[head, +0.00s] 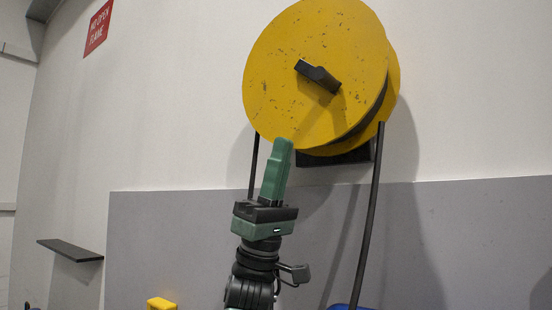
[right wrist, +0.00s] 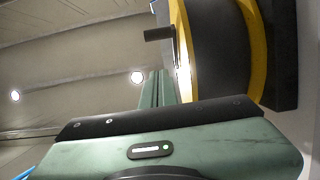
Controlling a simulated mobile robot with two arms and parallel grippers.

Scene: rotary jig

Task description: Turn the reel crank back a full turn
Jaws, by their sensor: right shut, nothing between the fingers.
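A large yellow reel (head: 300,110) with scuffed paint is mounted on the wall, with a dark hose wound between its two discs. Its black crank (head: 318,76) sticks out from the front disc. My right gripper (head: 283,146) points up, its green fingers shut and empty, in front of the reel's lower edge and below the crank. In the right wrist view the yellow reel (right wrist: 179,40) is at the upper right, the black crank (right wrist: 159,34) juts left from it, and my green fingers (right wrist: 157,82) are beside the reel. My left gripper is not in view.
A black hose (head: 369,215) hangs down from the reel on the right, and another dark length hangs on the left. A dark shelf (head: 70,250) juts from the left wall. A yellow object (head: 161,303) and a blue one (head: 348,307) show at the bottom edge. A red sign (head: 98,27) is at upper left.

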